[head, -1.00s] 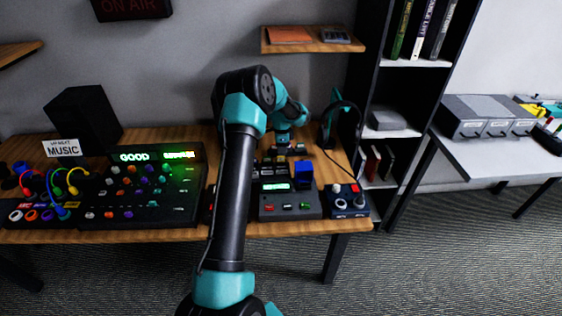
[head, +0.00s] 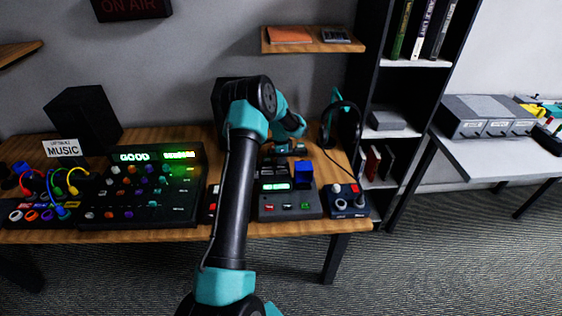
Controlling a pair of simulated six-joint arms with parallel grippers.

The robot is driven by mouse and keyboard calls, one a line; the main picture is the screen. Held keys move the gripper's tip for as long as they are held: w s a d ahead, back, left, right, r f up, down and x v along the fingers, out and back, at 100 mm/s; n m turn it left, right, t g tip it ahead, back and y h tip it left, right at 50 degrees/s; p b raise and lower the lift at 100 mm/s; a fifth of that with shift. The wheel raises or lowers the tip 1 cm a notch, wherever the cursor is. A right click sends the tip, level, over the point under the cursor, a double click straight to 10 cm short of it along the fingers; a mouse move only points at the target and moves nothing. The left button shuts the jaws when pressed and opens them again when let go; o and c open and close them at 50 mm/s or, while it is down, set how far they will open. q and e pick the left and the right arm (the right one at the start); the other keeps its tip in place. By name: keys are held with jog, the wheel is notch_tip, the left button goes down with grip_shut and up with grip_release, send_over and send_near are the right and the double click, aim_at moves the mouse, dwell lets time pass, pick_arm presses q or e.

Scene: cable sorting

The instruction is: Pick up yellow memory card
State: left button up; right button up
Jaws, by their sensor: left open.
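I cannot make out a yellow memory card; it may be hidden behind my arm or too small to tell. My left arm reaches up from the bottom and bends down over the back of the wooden desk. My left gripper (head: 281,153) is open, low behind the small dark console (head: 290,206) with a green display. Its fingertips are small and dark, and nothing shows clearly between them. A blue block (head: 303,174) stands on that console, to the right and in front of the gripper. My right gripper is not in view.
A mixer (head: 140,196) with knobs and colored cables (head: 60,190) fill the left of the desk. A blue knob box (head: 347,203) sits at the right edge (head: 340,226). Headphones (head: 342,122) stand behind, beside a dark bookshelf (head: 412,62). A grey table (head: 490,165) is farther right.

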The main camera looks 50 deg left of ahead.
pick_arm(q)
jog(key=shift+c, duration=0.2)
grip_shut()
dwell(0.3)
notch_tip(320, 180, up, 10)
jog(key=shift+r, duration=0.1)
dwell(0.6)
dwell(0.4)
